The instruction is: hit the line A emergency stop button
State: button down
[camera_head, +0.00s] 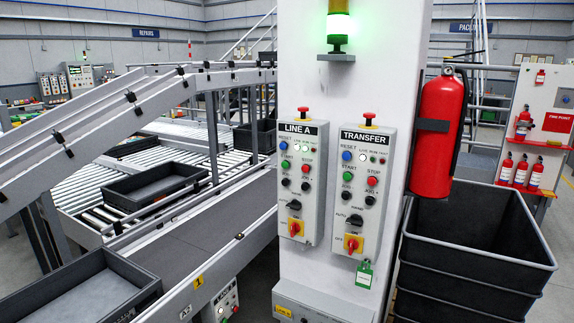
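The LINE A control box (284,215) is mounted on a white column, left of the TRANSFER box (343,239). A red mushroom button (303,110) sits on top of the LINE A box. A similar red mushroom button (369,116) tops the TRANSFER box. The LINE A face also has a smaller red STOP button (305,168), a green START button (285,165), a blue RESET button (283,145) and a red-and-yellow rotary switch (295,228). My gripper is not in view.
The white column (312,82) carries a lit green beacon (337,32). A red fire extinguisher (436,135) hangs at its right, above stacked black crates (470,245). A conveyor (185,235) with trays runs along the left. A green tag (364,273) hangs below the TRANSFER box.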

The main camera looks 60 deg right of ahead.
aim_at(303, 110)
jog(key=z, duration=4.4)
jog(key=i, duration=0.1)
jog(key=u, duration=3.15)
